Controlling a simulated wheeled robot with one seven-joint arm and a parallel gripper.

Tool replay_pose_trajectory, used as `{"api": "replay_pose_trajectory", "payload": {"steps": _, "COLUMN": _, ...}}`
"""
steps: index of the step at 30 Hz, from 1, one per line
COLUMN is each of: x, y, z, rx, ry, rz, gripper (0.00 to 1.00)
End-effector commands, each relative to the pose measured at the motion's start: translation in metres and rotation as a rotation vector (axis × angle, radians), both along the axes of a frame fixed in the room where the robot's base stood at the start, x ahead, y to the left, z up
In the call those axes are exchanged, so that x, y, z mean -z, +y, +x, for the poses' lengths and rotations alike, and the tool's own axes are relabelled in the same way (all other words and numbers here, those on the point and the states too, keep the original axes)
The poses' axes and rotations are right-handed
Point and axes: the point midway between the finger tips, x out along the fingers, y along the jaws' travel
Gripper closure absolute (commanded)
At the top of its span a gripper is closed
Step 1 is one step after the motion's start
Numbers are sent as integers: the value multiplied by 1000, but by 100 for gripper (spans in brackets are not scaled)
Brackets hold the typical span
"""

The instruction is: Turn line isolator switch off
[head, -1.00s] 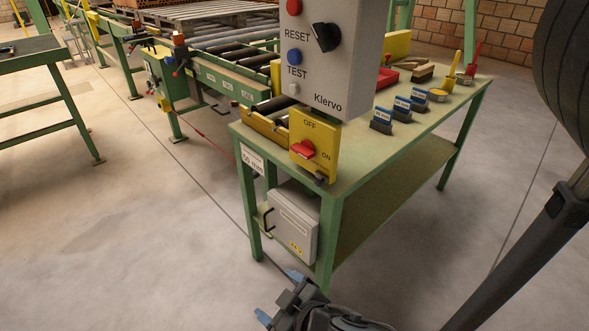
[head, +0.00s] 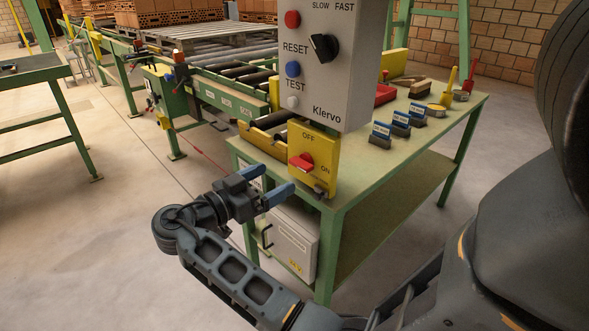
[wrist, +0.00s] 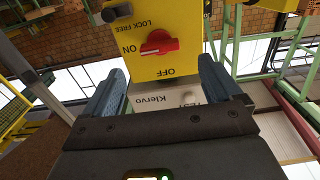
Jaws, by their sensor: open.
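The line isolator switch is a yellow box (head: 315,180) at the near corner of the green bench, with a red knob (head: 301,162) on its face. OFF is printed above the knob and ON to its right. In the wrist view the box (wrist: 170,15) appears upside down, and its red knob (wrist: 158,43) lies level, in line with the ON label. My gripper (head: 277,180) is open and empty, just left of and below the knob in the head view. In the wrist view its blue fingers (wrist: 160,72) stand apart, with the knob ahead between them, not touching it.
A grey Klervo control box (head: 335,70) with buttons hangs just above the switch. A grey cabinet (head: 290,240) with a handle sits under the bench (head: 385,165). A roller conveyor (head: 220,100) runs behind.

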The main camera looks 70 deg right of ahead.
Motion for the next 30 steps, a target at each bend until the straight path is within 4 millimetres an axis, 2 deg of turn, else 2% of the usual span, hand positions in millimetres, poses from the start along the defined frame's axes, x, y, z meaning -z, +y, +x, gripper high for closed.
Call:
{"api": "replay_pose_trajectory", "payload": {"steps": 15, "x": -1, "y": -57, "z": -36, "rx": 4, "ry": 1, "rz": 0, "gripper": 8}}
{"api": "replay_pose_trajectory", "payload": {"steps": 27, "x": 0, "y": -65, "z": -40, "rx": 1, "ry": 1, "rz": 1, "gripper": 8}}
{"api": "replay_pose_trajectory", "payload": {"steps": 30, "x": 0, "y": -65, "z": -40, "rx": 1, "ry": 1, "rz": 1, "gripper": 16}}
